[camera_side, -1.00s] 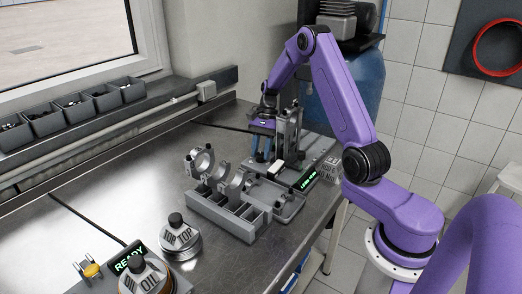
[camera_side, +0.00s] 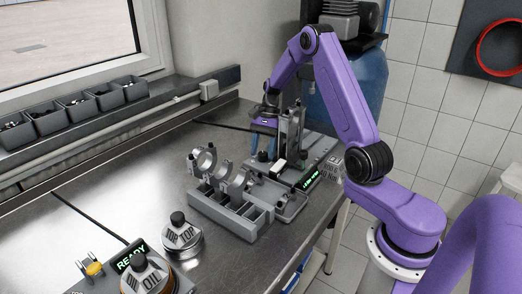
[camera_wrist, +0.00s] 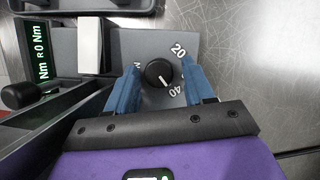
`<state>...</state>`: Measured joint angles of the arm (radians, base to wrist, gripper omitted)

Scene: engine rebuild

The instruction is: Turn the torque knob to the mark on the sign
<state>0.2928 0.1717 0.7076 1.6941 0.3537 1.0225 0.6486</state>
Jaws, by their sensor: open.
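The black torque knob (camera_wrist: 158,72) sits on a grey panel (camera_wrist: 115,45) in the wrist view. Its white pointer line points down and slightly right, near the printed 40; a 20 is at its upper right. My gripper (camera_wrist: 161,66) is open, with one blue finger on each side of the knob. Whether the fingers touch it I cannot tell. In the side view my gripper (camera_side: 263,149) is low over the fixture, and the knob is hidden.
A white rocker-like part (camera_wrist: 90,46) is left of the knob. A grey tray with rings (camera_side: 228,210) stands in front. The steel bench (camera_side: 130,190) is clear at left.

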